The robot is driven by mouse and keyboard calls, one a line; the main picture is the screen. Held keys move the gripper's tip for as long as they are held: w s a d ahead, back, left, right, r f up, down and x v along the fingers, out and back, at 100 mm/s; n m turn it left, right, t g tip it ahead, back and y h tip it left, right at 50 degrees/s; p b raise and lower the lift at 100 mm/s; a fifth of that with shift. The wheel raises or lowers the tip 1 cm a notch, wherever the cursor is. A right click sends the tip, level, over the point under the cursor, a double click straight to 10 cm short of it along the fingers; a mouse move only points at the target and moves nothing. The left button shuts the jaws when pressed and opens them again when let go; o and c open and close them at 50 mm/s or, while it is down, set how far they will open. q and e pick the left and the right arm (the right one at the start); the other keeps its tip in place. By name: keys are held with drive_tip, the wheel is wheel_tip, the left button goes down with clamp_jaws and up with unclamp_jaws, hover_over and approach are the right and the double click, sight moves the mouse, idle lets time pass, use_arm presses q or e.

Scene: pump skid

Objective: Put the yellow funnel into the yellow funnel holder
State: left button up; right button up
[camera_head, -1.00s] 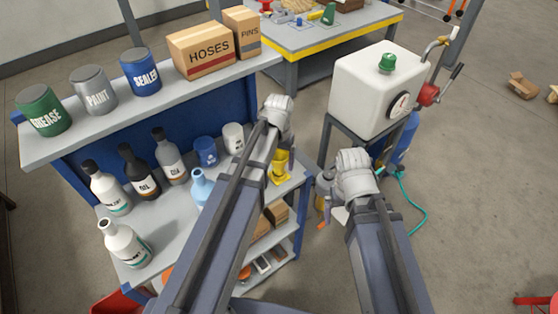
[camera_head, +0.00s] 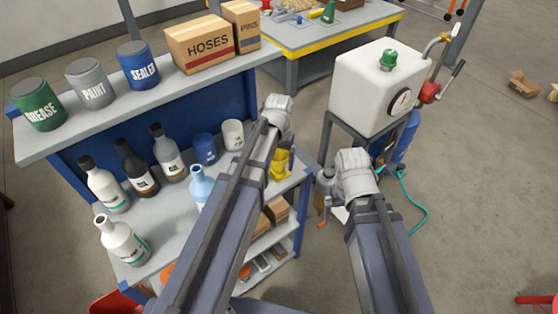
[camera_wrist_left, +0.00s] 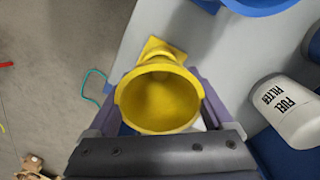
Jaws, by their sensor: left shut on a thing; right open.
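The yellow funnel (camera_wrist_left: 158,100) shows wide mouth up in the left wrist view, between the two fingers of my left gripper (camera_wrist_left: 160,84), which is shut on it. A yellow piece that looks like the funnel holder (camera_wrist_left: 161,47) sticks out just beyond the funnel's rim at the shelf edge. The funnel hides most of it, so I cannot tell whether the two touch. In the head view, yellow parts (camera_head: 281,166) show below my left gripper (camera_head: 284,150) at the shelf's right end. My right gripper (camera_head: 346,200) is open, off to the right; its fingers are mostly hidden.
Several bottles stand on the shelf (camera_head: 160,220) to the left. A blue can (camera_head: 204,148) and a white fuel filter (camera_wrist_left: 290,108) are close to the left gripper. A white tank (camera_head: 375,85) on a stand is at the right. Open floor lies beyond the shelf.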

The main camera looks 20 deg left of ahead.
sight(279, 152)
use_arm(q)
drive_tip(key=o, duration=1.3)
drive_tip(key=shift+r, duration=0.1)
wheel_tip(279, 152, up, 8)
drive_tip(key=p, duration=0.8)
drive_tip(key=shift+f+b, duration=0.3)
drive_tip(key=shift+f, duration=0.05)
wheel_tip(279, 152, down, 8)
drive_tip(key=b, duration=0.7)
drive_tip(key=shift+r+b, duration=0.15)
drive_tip(key=shift+b, duration=0.15)
drive_tip(key=shift+r, duration=0.2)
